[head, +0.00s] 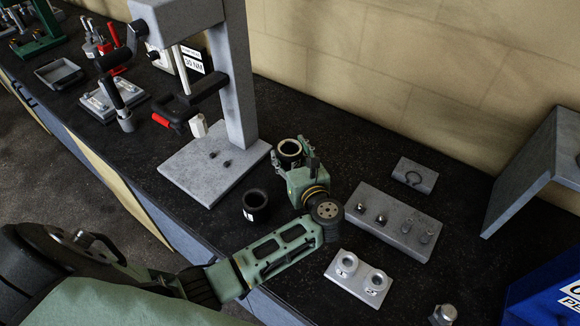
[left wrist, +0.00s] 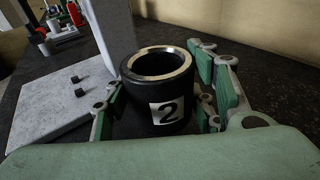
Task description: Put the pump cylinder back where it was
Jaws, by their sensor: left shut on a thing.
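A black cylinder with a bright metal rim (head: 289,149) is between the fingers of my left gripper (head: 294,160), just right of the grey press base. In the left wrist view the same cylinder (left wrist: 155,92) stands upright, open end up, with a white label reading 2. The fingers of my left gripper (left wrist: 160,108) are shut on it from both sides. I cannot tell whether its bottom touches the bench. A second black cylinder (head: 255,205) with a white label stands on the bench in front of the press base. My right gripper is not in view.
The grey press (head: 238,90) rises from its base plate (head: 200,172), which has two dark pegs. A grey block with pegs (head: 395,222), a two-ring holder (head: 358,277) and a small grey block (head: 414,175) are at right. A blue bin (head: 545,290) stands far right.

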